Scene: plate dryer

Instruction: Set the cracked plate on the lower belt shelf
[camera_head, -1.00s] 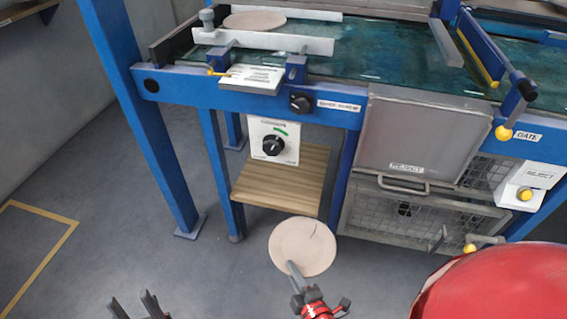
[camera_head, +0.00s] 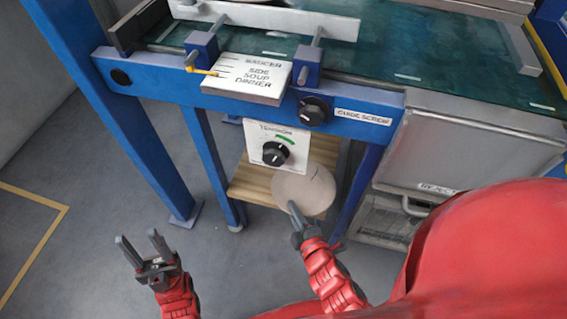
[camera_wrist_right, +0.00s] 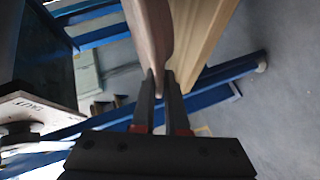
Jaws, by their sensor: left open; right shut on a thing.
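The cracked plate (camera_head: 303,190) is a pale pinkish disc with a dark crack line near its top edge. My right gripper (camera_head: 296,214) is shut on its near edge. In the right wrist view the plate (camera_wrist_right: 152,40) shows edge-on between the fingers (camera_wrist_right: 160,85). The lower belt shelf (camera_head: 255,182) is a wooden board under the belt frame, and the plate overlaps its right part in the head view. In the wrist view the wooden board (camera_wrist_right: 205,35) runs beside the plate; I cannot tell whether they touch. My left gripper (camera_head: 144,249) is open and empty over the floor.
The tension dial panel (camera_head: 278,146) hangs just above the shelf. Blue legs (camera_head: 214,165) stand at its sides. The steel reject box (camera_head: 450,145) is to the right. The belt (camera_head: 400,45) lies above. Floor at left is clear.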

